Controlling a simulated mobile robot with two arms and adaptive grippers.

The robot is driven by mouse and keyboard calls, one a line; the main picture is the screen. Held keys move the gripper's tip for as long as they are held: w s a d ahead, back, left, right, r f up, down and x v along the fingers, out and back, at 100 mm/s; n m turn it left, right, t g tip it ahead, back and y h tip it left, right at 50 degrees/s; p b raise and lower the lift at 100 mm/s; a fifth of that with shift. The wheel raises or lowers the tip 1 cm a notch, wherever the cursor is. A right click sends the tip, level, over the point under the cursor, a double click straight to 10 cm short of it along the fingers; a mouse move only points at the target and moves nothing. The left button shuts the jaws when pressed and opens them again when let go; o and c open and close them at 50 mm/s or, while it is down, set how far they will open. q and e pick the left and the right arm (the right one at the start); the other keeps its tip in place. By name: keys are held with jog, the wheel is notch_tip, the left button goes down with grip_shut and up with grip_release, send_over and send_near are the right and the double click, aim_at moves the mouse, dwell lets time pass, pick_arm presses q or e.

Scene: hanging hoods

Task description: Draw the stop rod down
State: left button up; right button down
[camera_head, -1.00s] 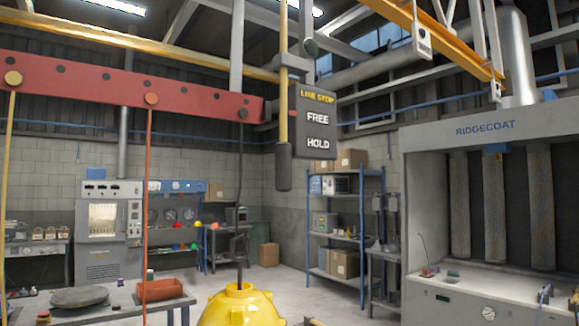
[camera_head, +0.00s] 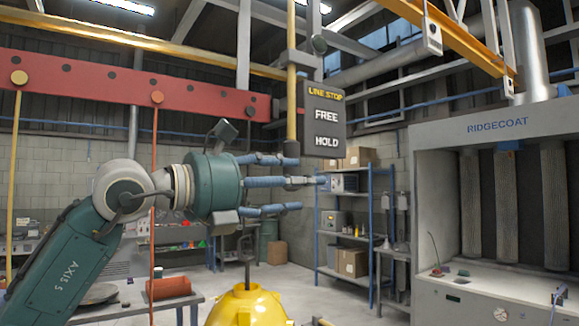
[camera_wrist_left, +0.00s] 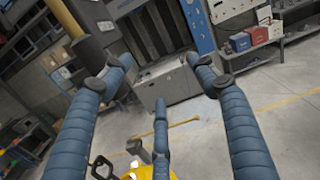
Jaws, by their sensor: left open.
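The stop rod (camera_head: 292,85) is a yellow upright rod hanging beside a dark LINE STOP sign (camera_head: 325,118) marked FREE and HOLD. Its dark grip (camera_head: 291,148) is at the lower end, partly hidden by my fingers. In the left wrist view the yellow rod (camera_wrist_left: 62,16) and dark grip (camera_wrist_left: 88,52) show at upper left, outside the fingers. My left gripper (camera_head: 308,183) is open, its three blue fingers pointing right at the grip's height and just below. It also shows in the left wrist view (camera_wrist_left: 160,75), with nothing between the fingers. I cannot tell whether a finger touches the grip.
A red beam (camera_head: 130,87) with thin hanging rods crosses the left. A yellow domed object (camera_head: 247,305) stands below. Blue shelving (camera_head: 345,205) stands behind, and a grey RIDGECOAT booth (camera_head: 495,127) is at right.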

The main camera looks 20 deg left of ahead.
pick_arm(q)
jog(key=a+r+n+t+y, duration=0.2)
jog(key=a+r+y, duration=0.2)
jog(key=a, duration=0.4)
jog(key=p+x, duration=0.4)
jog(key=x, duration=0.4)
jog(key=shift+w+d+p, duration=0.1)
jog(key=shift+w+p, duration=0.2)
jog(key=shift+p, duration=0.1)
jog(key=shift+x, duration=0.75)
jog(key=shift+f, duration=0.15)
jog(key=shift+c, duration=0.6)
grip_shut()
notch_tip(320, 180, down, 6)
jog(key=b, duration=0.6)
jog(key=shift+f, duration=0.25)
